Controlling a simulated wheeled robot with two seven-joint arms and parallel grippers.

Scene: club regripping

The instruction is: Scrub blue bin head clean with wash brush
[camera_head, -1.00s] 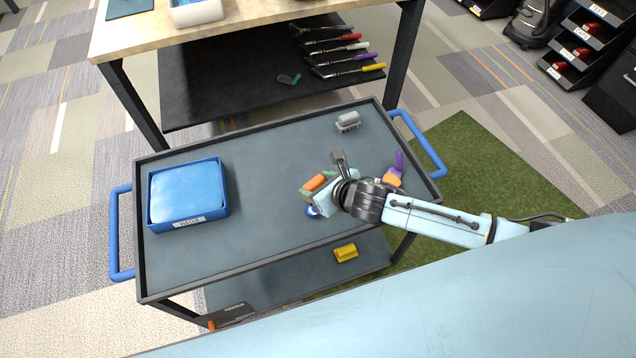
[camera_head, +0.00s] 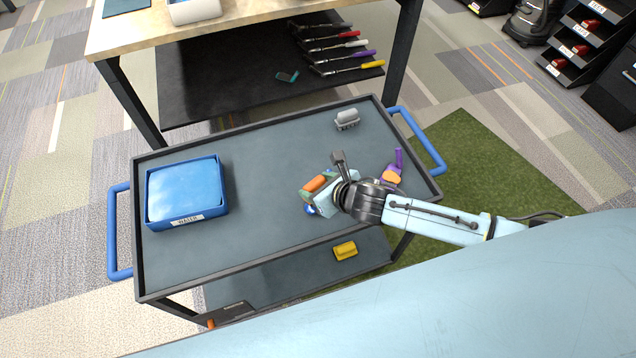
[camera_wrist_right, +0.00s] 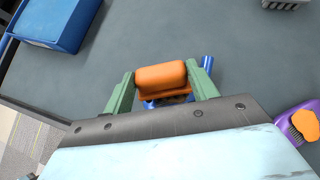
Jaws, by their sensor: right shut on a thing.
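My right gripper (camera_head: 320,190) is over the right half of the cart. In the right wrist view its green fingers (camera_wrist_right: 163,88) are closed on an orange block-shaped brush (camera_wrist_right: 162,76), which also shows in the head view (camera_head: 315,183). A blue head (camera_head: 309,210) lies under the brush, mostly hidden. In the wrist view its blue upright stub (camera_wrist_right: 207,64) rises beside the right finger. Dark bristles seem to show between brush and head; I cannot tell whether they touch. A blue tub (camera_head: 222,208) labelled WATER stands on the cart's left. My left gripper is out of view.
A purple head with an orange patch (camera_head: 398,160) lies right of my gripper. A grey brush-like block (camera_head: 347,119) sits at the cart's (camera_head: 260,165) back right. A yellow block (camera_head: 345,250) is on the lower shelf. The cart's middle is clear. A workbench (camera_head: 250,22) stands behind.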

